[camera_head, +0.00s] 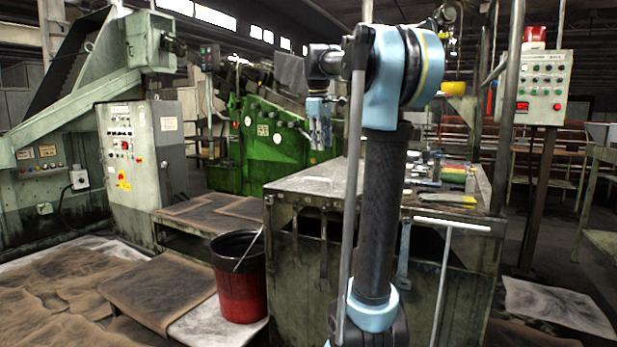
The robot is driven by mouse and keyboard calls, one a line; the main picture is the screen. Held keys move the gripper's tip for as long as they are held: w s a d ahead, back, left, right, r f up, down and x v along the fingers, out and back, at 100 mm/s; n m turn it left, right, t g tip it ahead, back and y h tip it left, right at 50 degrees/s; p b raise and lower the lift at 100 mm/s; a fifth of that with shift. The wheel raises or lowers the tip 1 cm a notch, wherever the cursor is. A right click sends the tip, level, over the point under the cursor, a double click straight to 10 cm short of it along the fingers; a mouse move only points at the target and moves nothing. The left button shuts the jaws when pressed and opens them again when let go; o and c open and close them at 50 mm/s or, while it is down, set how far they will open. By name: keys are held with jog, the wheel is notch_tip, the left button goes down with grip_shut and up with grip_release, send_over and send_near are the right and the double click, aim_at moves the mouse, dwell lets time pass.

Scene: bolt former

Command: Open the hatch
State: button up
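My gripper (319,138) hangs at the end of my raised arm, left of the arm's dark upright link. It points down and is small in view; I cannot tell whether its fingers are open or shut. No held object shows. The green machine (275,138) with a row of round knobs stands behind the gripper, and the gripper appears in front of its right part. I cannot pick out a clear hatch; part of the view is hidden behind my arm.
A metal workbench (300,187) with tools on top stands just beyond my arm. A red-and-black bucket (240,290) stands at its left. A grey control cabinet (150,165) is further left. A control panel (541,88) is on a post at right. Mats (160,285) cover the left floor.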

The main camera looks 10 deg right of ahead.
jog(key=w+a+r+n, duration=0.2)
jog(key=w+r, duration=0.1)
jog(key=w, duration=0.3)
jog(key=f, duration=0.5)
jog(key=w+d+f, duration=0.1)
jog(key=f, duration=0.5)
jog(key=w+d+f, duration=0.1)
jog(key=f, duration=0.4)
jog(key=shift+w+f, duration=0.1)
jog(key=shift+f, duration=0.25)
grip_shut()
